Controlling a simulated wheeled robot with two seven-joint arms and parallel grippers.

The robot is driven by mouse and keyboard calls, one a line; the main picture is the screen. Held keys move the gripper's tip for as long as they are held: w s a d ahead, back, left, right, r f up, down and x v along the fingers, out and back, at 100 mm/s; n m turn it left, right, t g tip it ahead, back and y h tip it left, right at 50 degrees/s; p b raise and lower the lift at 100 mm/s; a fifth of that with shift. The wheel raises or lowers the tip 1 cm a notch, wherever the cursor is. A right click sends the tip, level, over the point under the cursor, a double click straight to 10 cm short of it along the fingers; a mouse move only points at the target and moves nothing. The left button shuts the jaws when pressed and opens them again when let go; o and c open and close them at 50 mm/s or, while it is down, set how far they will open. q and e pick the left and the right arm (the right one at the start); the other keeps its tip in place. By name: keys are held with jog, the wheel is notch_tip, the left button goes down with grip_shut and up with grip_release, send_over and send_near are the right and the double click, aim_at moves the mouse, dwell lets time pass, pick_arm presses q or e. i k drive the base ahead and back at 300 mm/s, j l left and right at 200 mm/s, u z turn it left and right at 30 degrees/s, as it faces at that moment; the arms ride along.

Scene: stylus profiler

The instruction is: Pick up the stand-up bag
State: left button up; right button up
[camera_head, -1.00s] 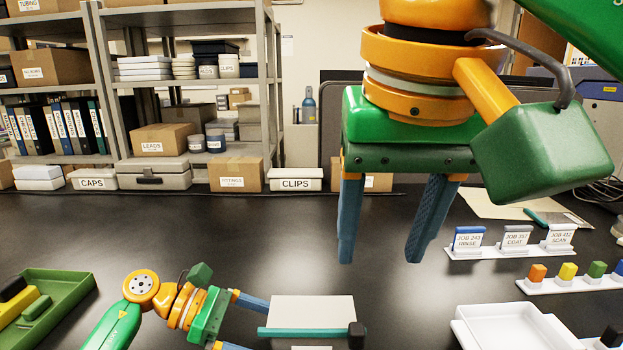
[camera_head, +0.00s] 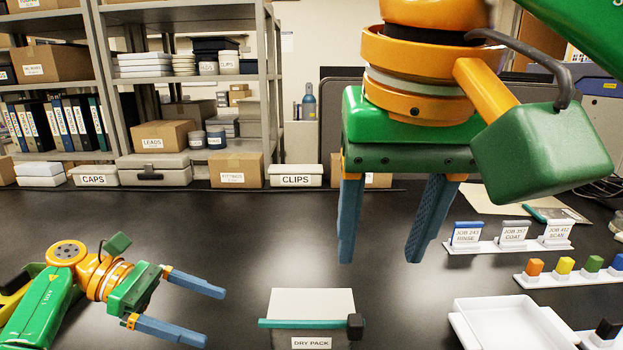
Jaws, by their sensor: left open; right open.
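The stand-up bag seems to be the pouch labelled DRY PACK (camera_head: 311,343) at the bottom centre of the head view. A teal bar with a black end block crosses it, a pale panel shows above the bar, and its lower part is cut off by the frame edge. My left gripper (camera_head: 212,318) is open and empty to the left of the bag, its fingers pointing toward it with a gap between. My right gripper (camera_head: 379,258) is open and empty, fingers pointing down, above the table behind and right of the bag.
White trays (camera_head: 497,320) stand at the bottom right. A rack of job cards (camera_head: 508,241) and a strip of coloured blocks (camera_head: 570,272) lie at the right. Boxes, including CLIPS (camera_head: 295,176), line the back. The black table's left middle is clear.

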aim_at(312, 323)
jog(key=k, duration=0.9)
